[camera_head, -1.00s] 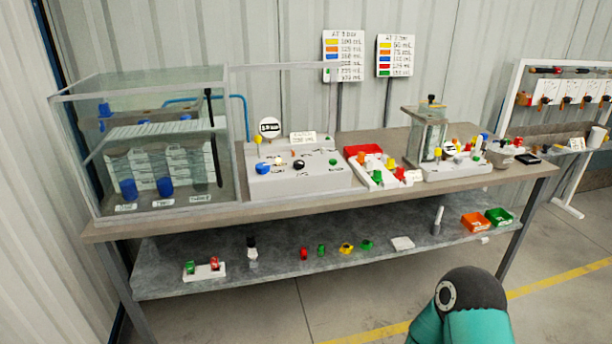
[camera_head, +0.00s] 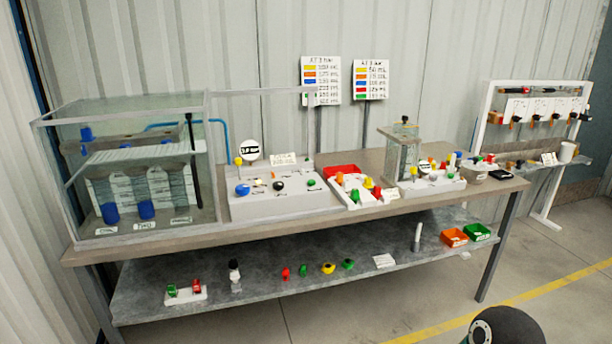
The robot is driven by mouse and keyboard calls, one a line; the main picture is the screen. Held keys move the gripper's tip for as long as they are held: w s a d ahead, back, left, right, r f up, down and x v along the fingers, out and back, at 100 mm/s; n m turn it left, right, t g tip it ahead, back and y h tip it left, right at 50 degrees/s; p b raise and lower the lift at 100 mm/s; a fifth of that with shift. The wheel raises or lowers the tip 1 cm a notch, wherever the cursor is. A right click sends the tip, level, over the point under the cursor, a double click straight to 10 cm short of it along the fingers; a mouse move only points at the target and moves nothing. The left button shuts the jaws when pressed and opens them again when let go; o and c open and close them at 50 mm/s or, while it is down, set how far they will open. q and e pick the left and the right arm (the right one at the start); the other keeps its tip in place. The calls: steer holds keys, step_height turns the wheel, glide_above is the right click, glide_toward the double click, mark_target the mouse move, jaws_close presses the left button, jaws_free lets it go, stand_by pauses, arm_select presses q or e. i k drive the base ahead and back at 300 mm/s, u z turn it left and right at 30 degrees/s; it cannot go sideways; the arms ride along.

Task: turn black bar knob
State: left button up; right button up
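A grey sloped control panel (camera_head: 285,205) stands on the workbench, left of the middle. On its face is a small black knob (camera_head: 279,186), between a blue knob (camera_head: 242,189) on the left and a green one (camera_head: 311,183) on the right. The black knob is too small to tell whether it is bar-shaped or how it is turned. Another black-topped piece (camera_head: 234,265) stands on the lower shelf. Neither gripper is in view; only a dark rounded joint of my arm shows at the bottom edge, right of centre.
A clear tank (camera_head: 55,185) stands left of the panel on the workbench (camera_head: 160,238). Parts trays and a clear-walled device (camera_head: 402,155) are to its right. Small coloured parts lie on the lower shelf (camera_head: 140,285). A white rack (camera_head: 487,105) stands at far right. Floor in front is clear.

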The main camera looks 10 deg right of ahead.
mark_target(277, 186)
steer(key=z, duration=0.1)
steer(key=i, duration=1.55)
steer(key=u, duration=0.75)
steer(key=k, duration=0.8)
steer(key=u, duration=0.2)
steer(key=i, duration=0.8)
steer(key=z, duration=0.1)
